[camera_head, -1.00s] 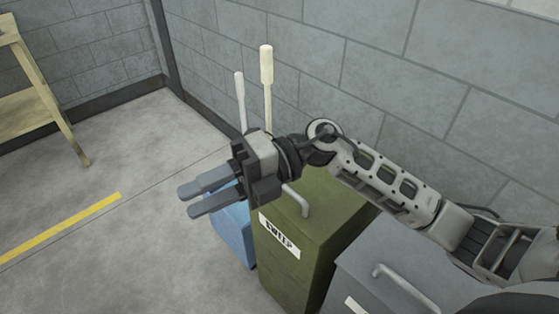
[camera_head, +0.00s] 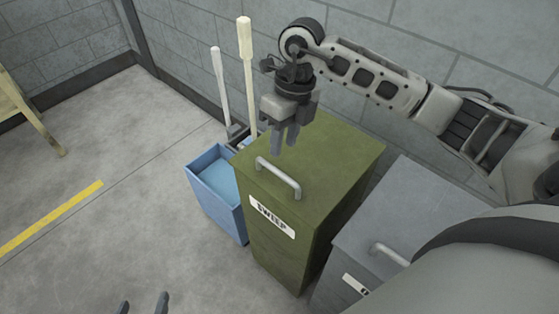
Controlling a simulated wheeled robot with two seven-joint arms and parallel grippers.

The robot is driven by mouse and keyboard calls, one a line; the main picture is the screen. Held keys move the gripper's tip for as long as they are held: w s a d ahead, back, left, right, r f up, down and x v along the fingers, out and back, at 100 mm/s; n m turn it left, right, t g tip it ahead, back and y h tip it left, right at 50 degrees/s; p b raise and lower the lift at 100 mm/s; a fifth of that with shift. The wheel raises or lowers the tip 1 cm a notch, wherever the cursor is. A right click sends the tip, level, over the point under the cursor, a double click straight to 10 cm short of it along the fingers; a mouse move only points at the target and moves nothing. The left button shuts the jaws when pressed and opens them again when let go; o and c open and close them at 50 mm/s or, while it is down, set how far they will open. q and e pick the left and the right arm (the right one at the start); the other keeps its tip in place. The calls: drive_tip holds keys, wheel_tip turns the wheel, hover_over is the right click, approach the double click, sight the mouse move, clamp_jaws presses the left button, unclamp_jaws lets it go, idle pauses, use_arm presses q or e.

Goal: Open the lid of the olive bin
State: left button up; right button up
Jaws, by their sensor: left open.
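The olive bin (camera_head: 281,243) is a tall box with a white label reading SWEEP on its front. Its flat lid (camera_head: 335,152) lies shut and carries a grey bar handle (camera_head: 279,179) near the front edge. My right gripper (camera_head: 284,146) points down above the back left part of the lid, behind the handle. Its two fingers show a narrow gap and hold nothing; I cannot tell whether the tips touch the lid. My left gripper (camera_head: 143,306) shows only its two fingertips at the bottom edge, apart and empty, over the floor.
A grey bin (camera_head: 376,212) with a similar handle stands close on the right, partly covered by my arm. A blue open bucket (camera_head: 217,187) stands on the left, with two upright handles (camera_head: 246,75) behind it. The wall is close behind.

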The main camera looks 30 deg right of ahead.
sight(278, 171)
drive_tip(key=f, duration=0.3)
drive_tip(key=a+f, duration=0.1)
drive_tip(key=f, duration=0.2)
drive_tip(key=shift+s+a+f, duration=0.15)
drive_tip(key=shift+s+f, duration=0.05)
drive_tip(key=shift+f, duration=0.2)
clamp_jaws()
